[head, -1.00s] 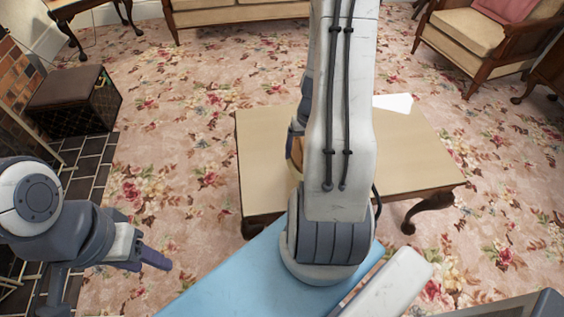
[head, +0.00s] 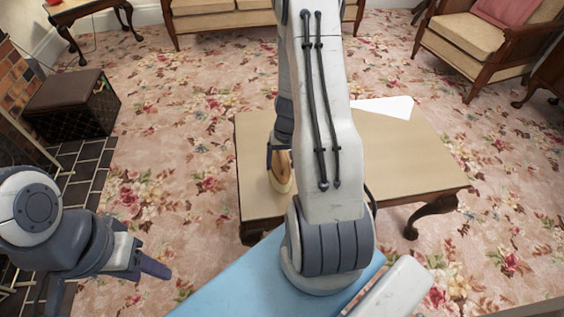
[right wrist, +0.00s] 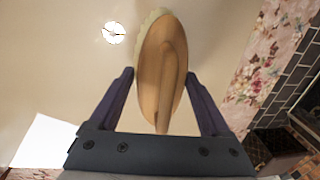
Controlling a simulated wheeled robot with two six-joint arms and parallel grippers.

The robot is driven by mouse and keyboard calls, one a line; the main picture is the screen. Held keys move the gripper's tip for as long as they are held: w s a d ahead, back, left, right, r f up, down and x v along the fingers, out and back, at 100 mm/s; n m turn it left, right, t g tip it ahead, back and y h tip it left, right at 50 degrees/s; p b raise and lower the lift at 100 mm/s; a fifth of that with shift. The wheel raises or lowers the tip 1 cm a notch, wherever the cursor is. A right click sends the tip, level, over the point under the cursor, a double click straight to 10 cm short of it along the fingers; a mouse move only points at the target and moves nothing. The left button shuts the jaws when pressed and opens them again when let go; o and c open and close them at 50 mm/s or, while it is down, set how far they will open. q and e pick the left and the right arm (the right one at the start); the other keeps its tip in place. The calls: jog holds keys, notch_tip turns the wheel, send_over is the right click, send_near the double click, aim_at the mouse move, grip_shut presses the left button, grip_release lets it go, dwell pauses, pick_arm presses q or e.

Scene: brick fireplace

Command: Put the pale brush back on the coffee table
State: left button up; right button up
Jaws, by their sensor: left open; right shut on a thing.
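The pale brush (head: 280,172), with a tan wooden back and cream bristles along one edge, is in my right gripper (head: 280,150), over the left part of the coffee table (head: 405,150). In the right wrist view the brush (right wrist: 163,65) lies between the two fingers of the right gripper (right wrist: 160,78), with the tabletop (right wrist: 60,75) behind it. I cannot tell whether the brush touches the tabletop. My right arm hides part of the table. My left gripper (head: 150,267) is open and empty at the lower left, away from the table.
A white sheet (head: 388,106) lies on the table's far side. A small white round thing (right wrist: 114,33) shows in the right wrist view. A blue surface (head: 235,285) lies nearer me. A dark ottoman (head: 72,105) stands left, an armchair (head: 470,40) at the upper right. Much of the tabletop is clear.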

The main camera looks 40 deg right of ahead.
jog(key=shift+f, duration=0.2)
jog(key=o, duration=1.1)
jog(key=shift+o, duration=0.2)
jog(key=shift+r, duration=0.1)
